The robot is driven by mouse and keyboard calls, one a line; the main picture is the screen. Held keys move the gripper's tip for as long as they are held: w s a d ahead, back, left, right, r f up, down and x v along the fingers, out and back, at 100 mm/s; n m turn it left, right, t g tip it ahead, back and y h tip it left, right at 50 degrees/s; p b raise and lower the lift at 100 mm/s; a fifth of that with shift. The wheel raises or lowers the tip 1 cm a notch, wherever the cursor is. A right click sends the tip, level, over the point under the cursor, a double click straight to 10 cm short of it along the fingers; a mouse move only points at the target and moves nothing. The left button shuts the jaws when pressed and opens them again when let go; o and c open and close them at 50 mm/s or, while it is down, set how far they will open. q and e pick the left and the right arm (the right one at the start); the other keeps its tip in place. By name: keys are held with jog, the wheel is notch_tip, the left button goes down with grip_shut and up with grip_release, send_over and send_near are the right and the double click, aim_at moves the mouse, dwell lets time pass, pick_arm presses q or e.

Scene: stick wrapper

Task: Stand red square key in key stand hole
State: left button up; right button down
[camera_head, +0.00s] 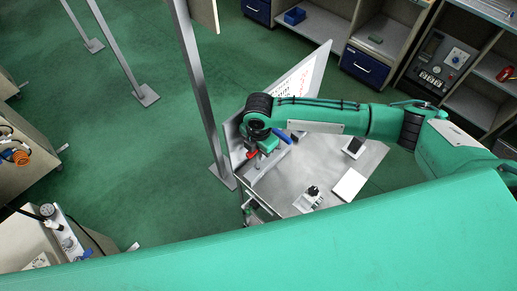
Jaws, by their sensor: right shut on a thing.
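My right arm reaches in from the right over a grey work table. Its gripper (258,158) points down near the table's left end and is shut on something. A small red piece (251,154) shows right at the fingers and looks like the red square key; its shape is too small to make out. A blue item (283,138) lies just right of the gripper. I cannot tell for certain which object is the key stand, and no hole can be made out. My left gripper is not in view.
The grey table (290,185) has a panel (305,80) along its back. On it are a white block with a dark top (354,147), a white plate (349,185) and a small black-and-white device (310,197). A metal post (200,90) stands left of the table.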

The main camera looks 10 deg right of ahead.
jog(key=shift+f, duration=0.6)
dwell(0.5)
jog(key=shift+f+b, duration=0.55)
jog(key=shift+f, duration=1.3)
dwell(0.6)
jog(key=c, duration=1.3)
grip_release()
jog(key=shift+o, duration=0.2)
notch_tip(320, 180, up, 4)
jog(key=p, duration=0.3)
jog(key=shift+f, duration=0.2)
jog(key=shift+r+p, duration=0.65)
jog(key=shift+r, duration=0.6)
